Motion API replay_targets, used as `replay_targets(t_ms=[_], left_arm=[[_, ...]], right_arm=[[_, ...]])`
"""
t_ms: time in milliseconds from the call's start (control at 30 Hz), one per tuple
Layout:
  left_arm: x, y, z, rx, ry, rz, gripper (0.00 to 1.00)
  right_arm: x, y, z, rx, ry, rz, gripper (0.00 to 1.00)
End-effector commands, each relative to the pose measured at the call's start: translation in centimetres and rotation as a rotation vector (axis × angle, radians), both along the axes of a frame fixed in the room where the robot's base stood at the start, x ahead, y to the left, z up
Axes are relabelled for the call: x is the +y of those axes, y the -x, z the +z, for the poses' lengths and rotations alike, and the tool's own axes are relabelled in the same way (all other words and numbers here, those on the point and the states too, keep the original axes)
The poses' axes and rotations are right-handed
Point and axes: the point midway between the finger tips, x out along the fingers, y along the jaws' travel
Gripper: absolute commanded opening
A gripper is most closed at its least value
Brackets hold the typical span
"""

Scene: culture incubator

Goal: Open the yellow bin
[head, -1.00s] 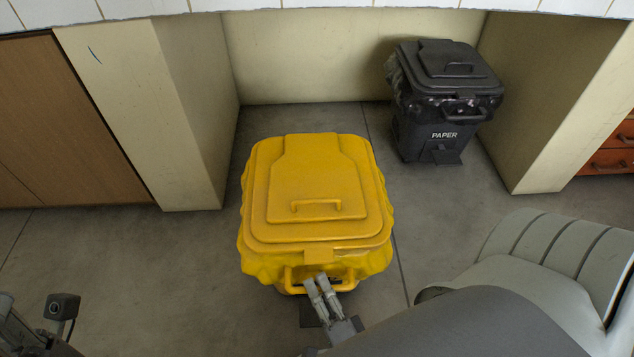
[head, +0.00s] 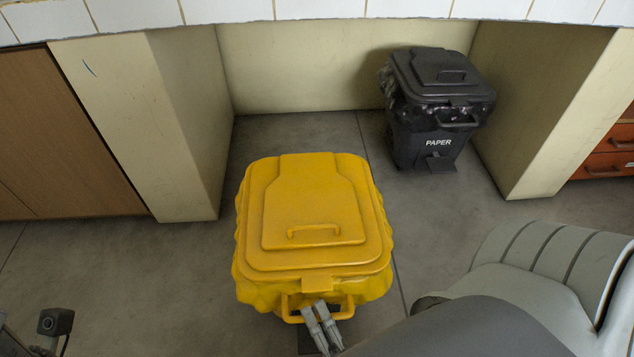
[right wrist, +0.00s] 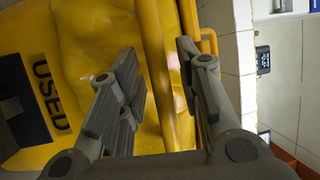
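The yellow bin (head: 312,205) stands on the floor in the middle of the head view, with its lid down. The lid has a small handle (head: 313,231) on top. A yellow front handle (head: 288,308) sticks out below the rim. My right gripper (head: 313,305) is at this front handle. In the right wrist view my right gripper (right wrist: 158,65) has its two fingers apart, with a yellow bar running between them and a visible gap on either side. The bin's front with the word USED (right wrist: 50,93) shows at the left there. My left gripper's fingers are out of view.
A black bin marked PAPER (head: 440,95) stands behind, to the right, in a niche between pale wall blocks. A wooden cabinet (head: 60,140) is at the left and orange drawers (head: 606,165) at the right edge. Grey floor (head: 120,270) is free left of the yellow bin.

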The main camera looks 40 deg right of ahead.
Motion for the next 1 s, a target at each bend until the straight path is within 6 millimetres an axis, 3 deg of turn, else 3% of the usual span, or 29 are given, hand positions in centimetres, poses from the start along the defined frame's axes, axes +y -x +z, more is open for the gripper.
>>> replay_targets(t_ms=[333, 700, 1000], left_arm=[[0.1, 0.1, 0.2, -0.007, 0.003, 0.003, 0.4], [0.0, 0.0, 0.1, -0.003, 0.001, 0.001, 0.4], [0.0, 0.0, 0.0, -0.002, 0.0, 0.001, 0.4]], right_arm=[[0.0, 0.4, -0.1, 0.001, 0.0, 0.0, 0.35], [0.9, 5.9, -1.1, 0.002, 0.0, 0.0, 0.35], [1.1, 7.4, -1.3, 0.0, 0.0, -0.001, 0.35]])
